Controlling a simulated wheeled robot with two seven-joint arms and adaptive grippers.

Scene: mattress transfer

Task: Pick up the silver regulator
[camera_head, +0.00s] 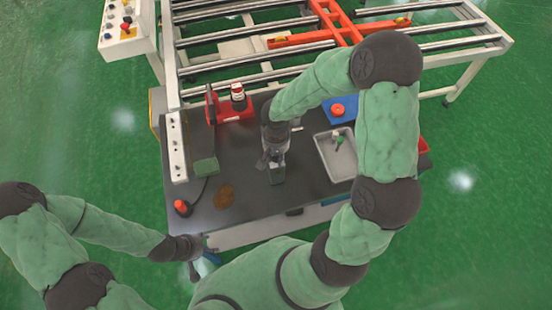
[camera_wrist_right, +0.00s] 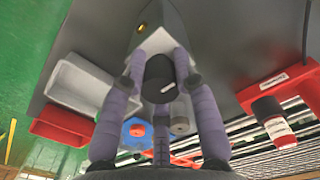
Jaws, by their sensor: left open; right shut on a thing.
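A grey metallic block, apparently the silver regulator (camera_head: 277,175), is at the fingertips of my right gripper (camera_head: 273,158) over the middle of the dark table. In the right wrist view the fingers of my right gripper (camera_wrist_right: 160,55) close on this grey body (camera_wrist_right: 155,18), which has a small gold spot. The fingers hide part of it. I cannot tell whether it touches the tabletop. My left gripper (camera_head: 203,245) is open and empty at the table's front left edge, apart from the block.
On the dark table (camera_head: 250,205) are a grey tray (camera_head: 343,166), a blue tray (camera_head: 350,105) with a red knob, a red holder (camera_head: 212,105) with a bottle (camera_head: 237,91), a green box (camera_head: 206,167) and a red button (camera_head: 181,207). A roller frame (camera_head: 240,47) stands behind.

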